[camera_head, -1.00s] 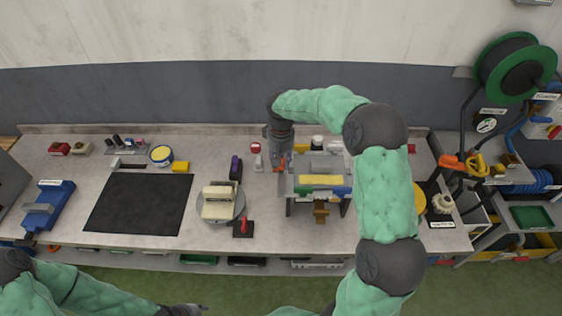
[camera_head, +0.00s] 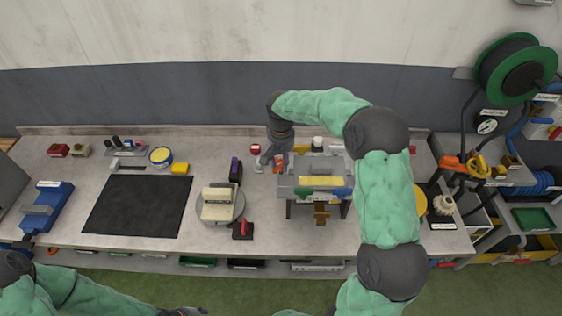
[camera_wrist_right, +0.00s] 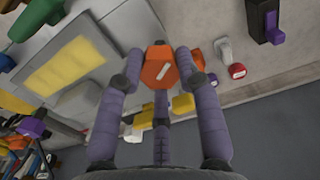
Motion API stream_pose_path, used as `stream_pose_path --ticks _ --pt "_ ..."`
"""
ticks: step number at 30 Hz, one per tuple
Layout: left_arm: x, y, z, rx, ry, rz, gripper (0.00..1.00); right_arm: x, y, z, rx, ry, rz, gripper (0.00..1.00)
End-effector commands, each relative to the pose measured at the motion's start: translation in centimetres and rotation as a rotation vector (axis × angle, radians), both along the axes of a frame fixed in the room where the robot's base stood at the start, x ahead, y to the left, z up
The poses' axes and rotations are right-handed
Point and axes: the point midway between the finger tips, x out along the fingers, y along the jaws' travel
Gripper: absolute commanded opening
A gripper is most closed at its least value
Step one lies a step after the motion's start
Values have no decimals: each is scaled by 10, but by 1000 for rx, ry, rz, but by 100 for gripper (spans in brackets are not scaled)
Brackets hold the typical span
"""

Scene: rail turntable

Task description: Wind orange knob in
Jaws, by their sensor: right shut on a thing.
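The orange knob (camera_wrist_right: 158,68), a faceted knob with a white mark on its face, shows in the right wrist view between the purple-grey fingers of my right gripper (camera_wrist_right: 160,75). The fingers are closed around it. In the head view, the knob (camera_head: 279,164) is a small orange patch below my right gripper (camera_head: 277,160), at the left end of a grey fixture (camera_head: 318,166) with a yellow strip. The fingers partly hide it. My left gripper (camera_head: 185,311) is at the bottom edge of the head view, away from the bench; its jaws are unclear.
A grey turntable (camera_head: 237,209) carrying a cream block stands left of the fixture, with a purple-and-black clamp (camera_head: 235,169) behind it. A red-capped item (camera_head: 255,149) is close to my right gripper. A black mat (camera_head: 138,206) lies farther left.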

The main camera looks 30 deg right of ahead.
Motion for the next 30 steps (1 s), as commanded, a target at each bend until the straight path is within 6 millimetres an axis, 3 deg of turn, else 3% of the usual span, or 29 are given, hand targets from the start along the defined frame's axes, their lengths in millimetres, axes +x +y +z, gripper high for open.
stream_pose_path --ticks 5,6,8,20,26,30 --pt "0 0 0 0 0 0 40 -1 1 -2 1 3 2 2" --pt "0 0 0 0 0 0 40 -1 1 -2 1 3 2 41" --pt "0 0 0 0 0 0 40 -1 1 -2 1 3 2 57" --pt "0 0 0 0 0 0 40 0 0 3 0 0 2 59" --pt "0 0 0 0 0 0 40 1 0 28 -1 -3 3 59" --pt "0 0 0 0 0 0 40 1 0 57 -1 -4 2 59"
